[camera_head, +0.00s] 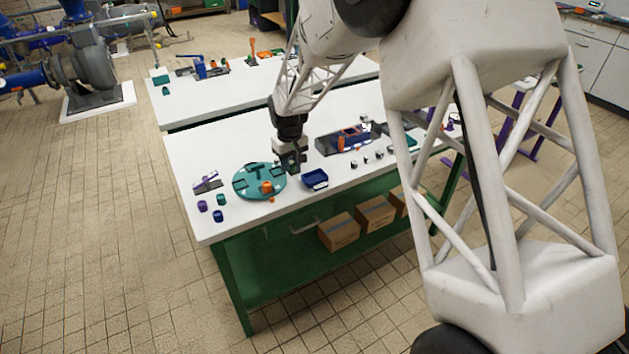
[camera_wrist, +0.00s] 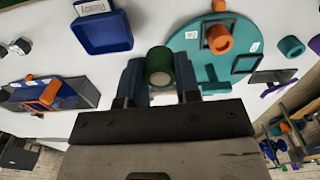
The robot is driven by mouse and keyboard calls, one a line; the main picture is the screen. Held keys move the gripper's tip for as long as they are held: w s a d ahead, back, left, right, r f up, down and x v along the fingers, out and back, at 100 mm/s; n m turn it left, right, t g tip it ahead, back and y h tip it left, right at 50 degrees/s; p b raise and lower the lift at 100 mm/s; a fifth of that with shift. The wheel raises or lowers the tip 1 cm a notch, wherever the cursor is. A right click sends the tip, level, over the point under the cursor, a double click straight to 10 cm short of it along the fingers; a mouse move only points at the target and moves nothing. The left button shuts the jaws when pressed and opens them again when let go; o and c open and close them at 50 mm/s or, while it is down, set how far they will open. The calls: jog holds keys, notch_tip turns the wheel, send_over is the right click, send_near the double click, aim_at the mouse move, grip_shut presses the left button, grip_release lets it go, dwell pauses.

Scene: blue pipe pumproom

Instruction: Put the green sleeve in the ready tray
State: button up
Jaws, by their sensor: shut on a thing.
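My gripper (camera_wrist: 160,78) is shut on the green sleeve (camera_wrist: 158,58), a short dark green cylinder between the two fingers, its pale round end facing the wrist camera. In the head view my gripper (camera_head: 291,168) is over the white table, between the teal round plate and the blue tray; the sleeve cannot be made out there. The dark blue open tray (camera_head: 314,180) stands just right of my gripper. It also shows in the wrist view (camera_wrist: 103,34), at upper left, empty, with a white label beside it whose text I cannot read.
The teal round plate (camera_head: 247,189) carries an orange sleeve (camera_wrist: 219,39). Purple, teal and blue sleeves (camera_head: 219,215) stand at the table's left. Bare tabletop lies behind my gripper.

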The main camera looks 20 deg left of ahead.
jog(key=s+d+f+m, duration=0.2)
jog(key=s+d, duration=0.6)
jog(key=d, duration=0.5)
jog(key=shift+f, duration=0.5)
jog(key=shift+w, duration=0.15)
send_over(315, 180)
jog(key=shift+s+d+f, duration=0.15)
jog(key=shift+s+f, duration=0.25)
jog(key=shift+f, duration=0.3)
jog(key=shift+w, duration=0.1)
jog(key=shift+w, duration=0.15)
jog(key=shift+w+a+f, duration=0.15)
jog(key=shift+a+f, duration=0.05)
jog(key=shift+f, duration=1.6)
jog(key=shift+f, duration=0.15)
